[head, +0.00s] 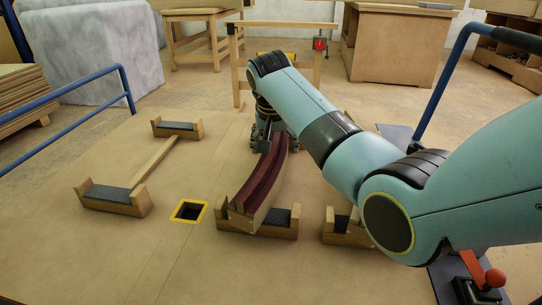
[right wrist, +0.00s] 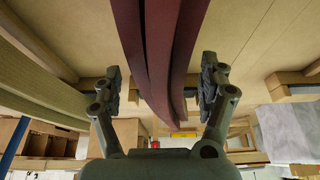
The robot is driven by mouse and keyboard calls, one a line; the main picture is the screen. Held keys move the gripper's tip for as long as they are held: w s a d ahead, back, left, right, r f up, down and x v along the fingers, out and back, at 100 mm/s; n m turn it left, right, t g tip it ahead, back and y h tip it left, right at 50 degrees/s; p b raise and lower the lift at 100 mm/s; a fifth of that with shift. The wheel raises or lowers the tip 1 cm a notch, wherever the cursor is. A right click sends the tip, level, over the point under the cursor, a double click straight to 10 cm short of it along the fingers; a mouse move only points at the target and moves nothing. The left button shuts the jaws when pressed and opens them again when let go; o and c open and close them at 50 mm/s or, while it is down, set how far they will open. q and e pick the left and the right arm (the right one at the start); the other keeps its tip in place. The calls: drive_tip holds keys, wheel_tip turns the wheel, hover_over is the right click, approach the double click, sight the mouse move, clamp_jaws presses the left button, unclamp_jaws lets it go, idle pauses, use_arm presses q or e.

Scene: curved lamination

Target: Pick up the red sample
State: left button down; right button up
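The red sample (head: 262,183) is a long, curved, dark red lamination of parallel strips with paler wood along its side. Its near end lies on a wooden cradle (head: 225,224) with a dark pad; its far end is partly hidden by my right gripper. My right gripper (head: 268,130) is over the far part of the sample. In the right wrist view, its open fingers (right wrist: 161,82) stand on either side of the red sample (right wrist: 158,45), with a visible gap on both sides. My left gripper is not in view.
An empty pair of cradles (head: 113,199) joined by a wooden bar stands at left. A yellow-edged square hole (head: 189,211) lies between it and the sample. Another cradle (head: 345,232) is partly hidden under my right arm. Blue rails (head: 75,85) flank the board. The front left board is clear.

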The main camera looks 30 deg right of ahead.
clamp_jaws()
idle(0.3)
drive_tip(key=shift+r, duration=0.1)
